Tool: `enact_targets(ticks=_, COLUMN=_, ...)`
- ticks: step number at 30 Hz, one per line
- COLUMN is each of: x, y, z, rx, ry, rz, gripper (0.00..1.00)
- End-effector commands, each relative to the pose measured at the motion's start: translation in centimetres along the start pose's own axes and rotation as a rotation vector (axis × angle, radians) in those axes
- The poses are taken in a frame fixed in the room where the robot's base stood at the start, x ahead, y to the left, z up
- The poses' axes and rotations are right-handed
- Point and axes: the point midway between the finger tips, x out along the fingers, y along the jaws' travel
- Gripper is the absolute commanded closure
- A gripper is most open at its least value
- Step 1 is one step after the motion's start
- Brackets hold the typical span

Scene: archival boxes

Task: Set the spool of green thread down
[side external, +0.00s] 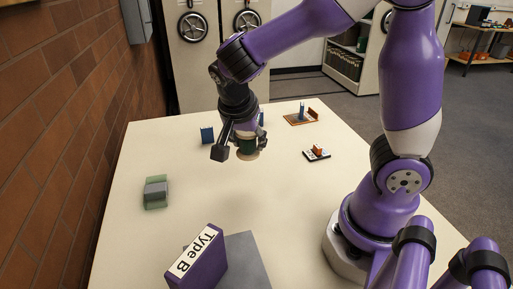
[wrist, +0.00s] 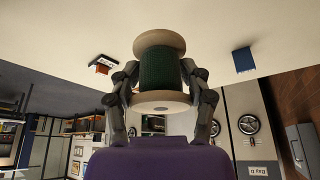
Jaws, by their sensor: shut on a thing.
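The spool of green thread (wrist: 161,70) has pale wooden end discs and dark green thread. It fills the upper middle of the wrist view, between the two fingers of my gripper (wrist: 161,86). The fingers are shut on it from both sides. In the side external view the spool (side external: 247,145) is at my gripper (side external: 238,148), over the far middle part of the pale table (side external: 210,235). It looks held above the tabletop, but the exact gap is hard to tell. The arm partly covers the spool there.
A purple box labelled "Type B" (side external: 197,262) stands at the near edge by a grey piece (side external: 246,260). A green and grey block (side external: 155,193) lies left. A blue block (side external: 207,135), a small orange-topped item (side external: 317,153) and an orange-brown tray (side external: 300,119) are farther back. The table's centre is clear.

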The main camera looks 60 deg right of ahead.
Motion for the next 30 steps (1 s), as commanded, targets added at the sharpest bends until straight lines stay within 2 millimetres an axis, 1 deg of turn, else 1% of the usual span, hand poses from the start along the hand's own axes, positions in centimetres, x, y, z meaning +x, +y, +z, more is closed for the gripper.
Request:
enact_targets(ticks=1, x=1.4, y=0.4, z=-1.0, rx=0.008, ry=-0.001, rz=0.009, gripper=0.84)
enact_targets(ticks=3, x=3.2, y=0.5, z=-2.2, rx=0.006, ry=-0.001, rz=0.008, gripper=0.84)
enact_targets(ticks=6, x=5.3, y=0.7, z=-3.6, rx=0.003, ry=-0.002, rz=0.006, gripper=0.84)
enact_targets(ticks=9, x=6.8, y=0.8, z=-4.6, rx=-0.001, ry=-0.002, rz=0.003, gripper=0.84)
enact_targets(ticks=11, x=7.2, y=0.8, z=-5.0, rx=-0.001, ry=-0.001, rz=0.001, gripper=0.84)
enact_targets(ticks=14, x=7.9, y=0.8, z=-5.0, rx=-0.006, ry=-0.003, rz=0.0, gripper=0.84)
enact_targets(ticks=18, x=10.0, y=0.8, z=-4.1, rx=-0.007, ry=-0.004, rz=0.002, gripper=0.84)
enact_targets(ticks=21, x=11.0, y=0.8, z=-3.6, rx=-0.007, ry=-0.004, rz=0.0, gripper=0.84)
enact_targets(ticks=30, x=11.2, y=0.7, z=-3.5, rx=-0.004, ry=-0.003, rz=-0.003, gripper=0.84)
